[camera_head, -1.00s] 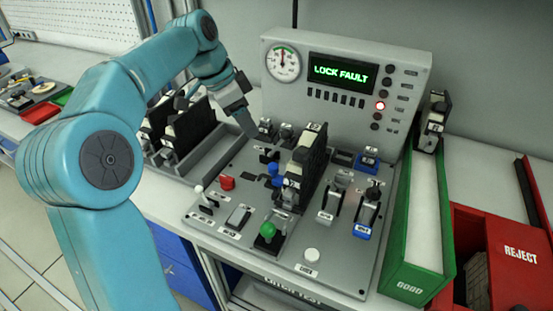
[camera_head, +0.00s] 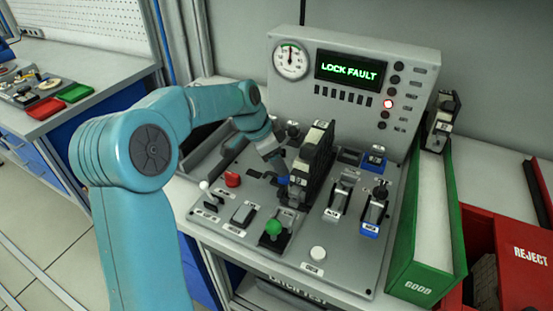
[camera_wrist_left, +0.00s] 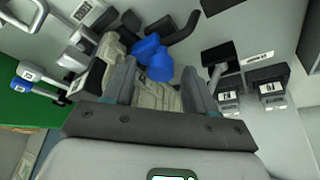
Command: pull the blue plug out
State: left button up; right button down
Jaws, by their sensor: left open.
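The blue plug (camera_head: 283,180) sits at the left side of the dark upright unit (camera_head: 317,155) on the grey panel. Part of it is hidden behind my left gripper (camera_head: 281,168) in the head view. In the left wrist view the blue plug (camera_wrist_left: 157,66) shows between and just beyond the two fingers of my left gripper (camera_wrist_left: 160,80). The fingers are apart, with the pale body of the unit behind them. I cannot tell whether they touch the plug. My right gripper is in neither view.
The panel carries a green knob (camera_head: 275,228), a red button (camera_head: 232,179) and several levers near the plug. The display (camera_head: 349,70) reads LOCK FAULT, with a red light lit. A green GOOD bin (camera_head: 400,262) and a red REJECT bin (camera_head: 520,250) stand to the right.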

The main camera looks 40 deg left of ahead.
pick_arm(q)
jog(key=shift+w, duration=0.1)
grip_shut()
jog(key=shift+s+a, duration=0.25)
jog(key=shift+a, duration=0.5)
jog(key=shift+s+a, duration=0.25)
jog(key=shift+a, duration=0.5)
jog(key=shift+d, duration=0.1)
jog(key=shift+c, duration=2.1)
grip_release()
jog(key=o, duration=0.4)
jog(key=shift+a, duration=0.2)
jog(key=shift+d, duration=0.15)
